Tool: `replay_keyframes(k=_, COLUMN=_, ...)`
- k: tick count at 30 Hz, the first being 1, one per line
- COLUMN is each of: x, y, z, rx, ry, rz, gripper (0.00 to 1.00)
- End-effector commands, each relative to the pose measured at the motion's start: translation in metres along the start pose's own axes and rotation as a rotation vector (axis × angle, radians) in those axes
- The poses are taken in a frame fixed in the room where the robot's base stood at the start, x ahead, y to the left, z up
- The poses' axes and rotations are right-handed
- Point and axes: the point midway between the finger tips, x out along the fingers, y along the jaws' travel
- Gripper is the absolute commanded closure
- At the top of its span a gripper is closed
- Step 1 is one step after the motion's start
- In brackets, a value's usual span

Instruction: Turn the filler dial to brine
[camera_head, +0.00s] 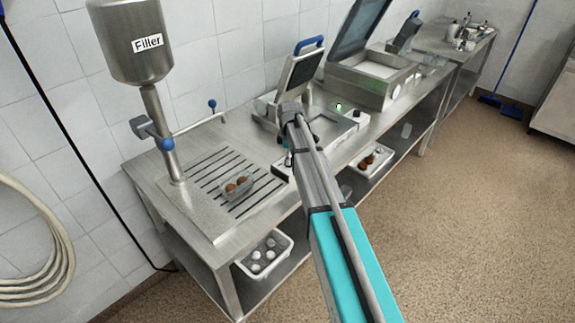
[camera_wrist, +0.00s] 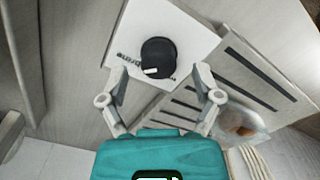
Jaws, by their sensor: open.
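The filler dial (camera_wrist: 158,55) is a round black knob on a white plate (camera_wrist: 180,25) in the wrist view. Its white pointer mark (camera_wrist: 151,71) lies at the knob's lower edge, a little left of its middle. A partly covered dark label (camera_wrist: 124,53), seemingly "brine", is printed left of the knob. My gripper (camera_wrist: 160,78) is open, with one finger on each side of the knob in the picture; I cannot tell whether they touch it. In the head view, the steel filler (camera_head: 128,45) stands at the left, and my arm hides the knob.
The steel table (camera_head: 215,215) has a slotted drain area with a clear basket (camera_head: 237,184) of brown items; it also shows in the wrist view (camera_wrist: 240,128). Machines with raised lids (camera_head: 301,69) stand behind my gripper. White bins (camera_head: 264,255) sit on the lower shelf.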

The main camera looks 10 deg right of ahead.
Motion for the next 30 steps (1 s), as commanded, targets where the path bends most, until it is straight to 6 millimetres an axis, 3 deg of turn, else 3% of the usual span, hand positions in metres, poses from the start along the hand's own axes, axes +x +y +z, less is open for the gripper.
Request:
replay_keyframes(k=6, x=0.015, y=0.000, z=0.000, rx=0.000, ry=0.000, rz=0.000, gripper=0.18)
replay_keyframes(k=21, x=0.017, y=0.000, z=0.001, rx=0.001, ry=0.000, rz=0.000, gripper=0.18)
replay_keyframes(k=30, x=0.017, y=0.000, z=0.001, rx=0.001, ry=0.000, rz=0.000, gripper=0.72)
